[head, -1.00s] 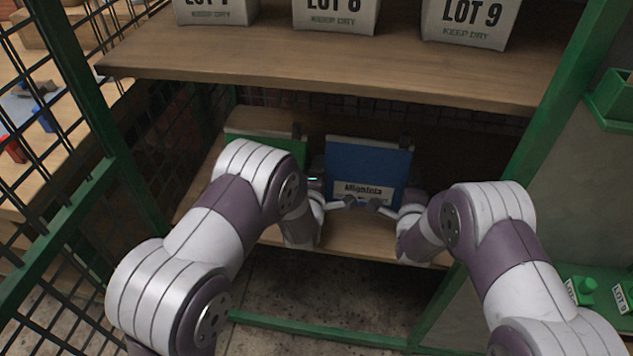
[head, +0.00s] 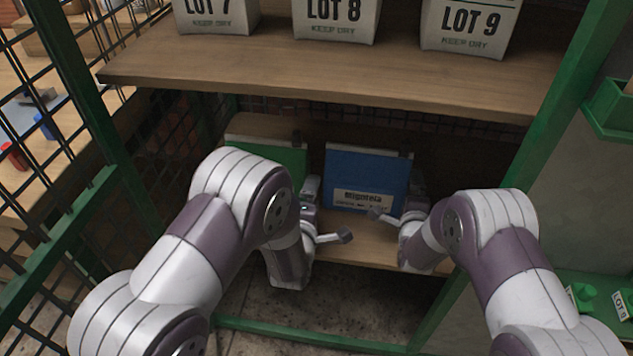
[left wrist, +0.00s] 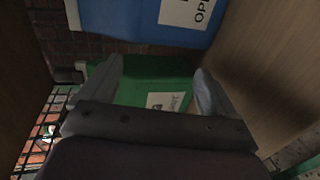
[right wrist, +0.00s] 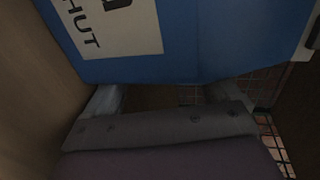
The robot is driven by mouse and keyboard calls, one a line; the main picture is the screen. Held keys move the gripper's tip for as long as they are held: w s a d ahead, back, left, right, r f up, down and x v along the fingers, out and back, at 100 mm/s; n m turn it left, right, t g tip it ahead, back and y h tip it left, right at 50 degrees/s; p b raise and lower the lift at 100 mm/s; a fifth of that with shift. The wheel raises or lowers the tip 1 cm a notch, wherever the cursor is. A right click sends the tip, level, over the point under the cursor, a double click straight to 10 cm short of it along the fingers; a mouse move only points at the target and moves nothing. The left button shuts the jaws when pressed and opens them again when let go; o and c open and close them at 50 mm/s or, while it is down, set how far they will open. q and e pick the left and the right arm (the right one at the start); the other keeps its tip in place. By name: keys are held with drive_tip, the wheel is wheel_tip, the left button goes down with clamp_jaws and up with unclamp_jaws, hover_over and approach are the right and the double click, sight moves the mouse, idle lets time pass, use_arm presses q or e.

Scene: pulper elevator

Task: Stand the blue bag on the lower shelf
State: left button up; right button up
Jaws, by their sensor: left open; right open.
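The blue bag (head: 365,172) stands upright on the lower shelf (head: 350,248), its white label facing me. It also shows in the left wrist view (left wrist: 130,18) and large in the right wrist view (right wrist: 195,45). My left gripper (head: 328,212) is open and empty, left of the blue bag and apart from it; its wrist view has the green bag (left wrist: 150,72) between the fingers. My right gripper (head: 395,203) is open at the blue bag's lower right edge. Whether its fingers touch the bag I cannot tell; the bag partly hides them in the right wrist view.
The green bag (head: 265,152) stands left of the blue one, partly hidden by my left arm. The upper shelf (head: 320,78) with several white LOT bags (head: 335,18) hangs above. Wire mesh (head: 60,150) and green posts (head: 545,130) bound the sides. Some lower shelf shows bare at right.

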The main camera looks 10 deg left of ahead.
use_arm(q)
drive_tip(key=v, duration=0.3)
drive_tip(key=shift+s+r, duration=0.1)
drive_tip(key=shift+s, duration=0.25)
use_arm(e)
drive_tip(key=shift+s, duration=0.1)
drive_tip(key=v, duration=1)
drive_tip(key=shift+s+r, duration=0.15)
drive_tip(key=shift+s, duration=0.25)
drive_tip(key=shift+s+r, duration=0.1)
drive_tip(key=shift+s, duration=0.4)
